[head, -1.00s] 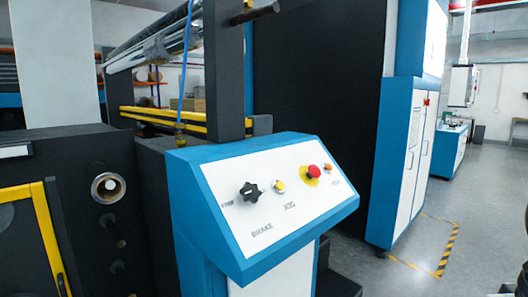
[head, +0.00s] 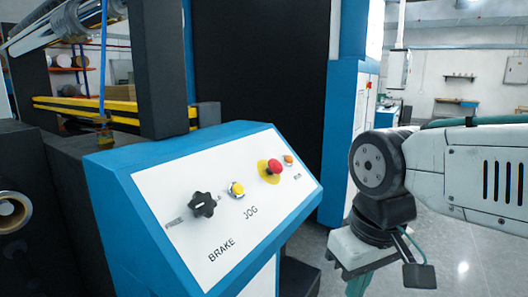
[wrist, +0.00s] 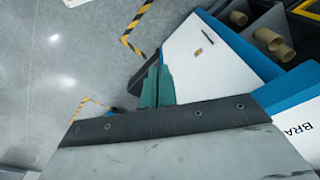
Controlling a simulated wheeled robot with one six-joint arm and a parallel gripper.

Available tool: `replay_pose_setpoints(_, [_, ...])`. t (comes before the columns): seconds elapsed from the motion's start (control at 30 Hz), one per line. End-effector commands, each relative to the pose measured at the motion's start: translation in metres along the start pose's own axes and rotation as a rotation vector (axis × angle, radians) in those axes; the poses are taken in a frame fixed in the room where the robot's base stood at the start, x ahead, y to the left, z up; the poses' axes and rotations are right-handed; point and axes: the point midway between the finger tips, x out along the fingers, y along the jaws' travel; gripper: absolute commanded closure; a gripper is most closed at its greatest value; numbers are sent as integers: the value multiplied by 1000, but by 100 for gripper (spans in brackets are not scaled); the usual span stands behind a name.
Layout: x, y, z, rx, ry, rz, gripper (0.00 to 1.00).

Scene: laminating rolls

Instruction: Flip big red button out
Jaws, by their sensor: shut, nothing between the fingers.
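The big red button (head: 275,166) sits on a yellow round plate near the upper right of the slanted white control panel (head: 222,250) in the head view. Its cap stands out from the panel face. My gripper (head: 357,286) is at the lower right of the head view, to the right of the panel and apart from it, partly cut off by the frame's bottom edge. In the wrist view its teal fingers (wrist: 157,87) are together with nothing between them. The red button does not show in the wrist view.
A blue and white cabinet (head: 343,140) stands behind. Grey floor (wrist: 60,60) is open beyond.

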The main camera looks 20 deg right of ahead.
Motion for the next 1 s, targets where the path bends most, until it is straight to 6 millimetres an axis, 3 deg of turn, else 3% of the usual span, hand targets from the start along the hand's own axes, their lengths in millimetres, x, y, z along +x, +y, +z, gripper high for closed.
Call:
replay_pose_setpoints(0.17, [-53, -5, -64, -126, 21, -35, 100])
replay_pose_setpoints(0.4, [-142, -9, -200, -424, 89, -104, 100])
replay_pose_setpoints(0.5, [-165, -9, -244, -531, 119, -122, 100])
replay_pose_setpoints(0.6, [-181, -9, -275, -609, 144, -133, 100])
replay_pose_setpoints(0.73, [-190, -9, -295, -664, 162, -139, 100])
replay_pose_setpoints(1.0, [-192, -9, -298, -676, 167, -140, 100])
